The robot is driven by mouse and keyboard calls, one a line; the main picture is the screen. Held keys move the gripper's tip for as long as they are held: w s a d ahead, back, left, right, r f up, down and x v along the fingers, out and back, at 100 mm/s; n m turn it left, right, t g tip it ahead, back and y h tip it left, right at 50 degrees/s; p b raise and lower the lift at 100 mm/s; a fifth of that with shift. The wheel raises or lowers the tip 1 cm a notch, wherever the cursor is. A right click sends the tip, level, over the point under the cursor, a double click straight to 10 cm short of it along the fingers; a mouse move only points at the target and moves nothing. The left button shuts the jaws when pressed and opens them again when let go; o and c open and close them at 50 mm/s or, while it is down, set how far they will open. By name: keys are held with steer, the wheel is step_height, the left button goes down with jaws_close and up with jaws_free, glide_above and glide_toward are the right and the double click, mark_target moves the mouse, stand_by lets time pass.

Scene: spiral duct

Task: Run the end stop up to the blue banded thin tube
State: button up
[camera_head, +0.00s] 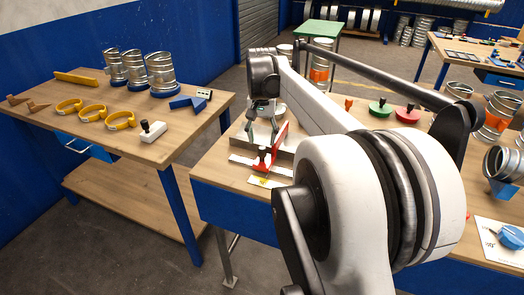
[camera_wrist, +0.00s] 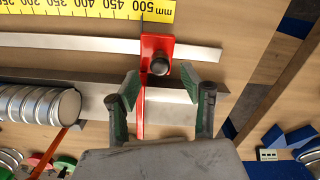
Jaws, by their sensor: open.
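The end stop (camera_wrist: 157,62) is a red plate with a dark round knob, standing across a metal rail; it shows red in the head view (camera_head: 268,158). A silver ribbed tube (camera_wrist: 40,105) lies in a metal trough to the left of the stop in the wrist view. Its flat end faces the stop across a gap. No blue band shows on its visible part. My gripper (camera_wrist: 163,83) is open, its green-padded fingertips apart near the knob, with nothing between them. In the head view my gripper (camera_head: 262,106) is above the trough; my arm hides part of the bench.
A yellow millimetre scale (camera_wrist: 90,8) runs beside the rail. A left table (camera_head: 100,105) holds several ribbed tubes with blue bases, yellow rings (camera_head: 93,112) and a white block (camera_head: 153,132). Green (camera_head: 380,108) and red (camera_head: 407,113) knobbed discs stand behind my arm.

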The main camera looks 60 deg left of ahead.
mark_target(262, 148)
step_height(262, 148, down, 6)
steer(key=shift+r, duration=0.15)
stand_by(0.3)
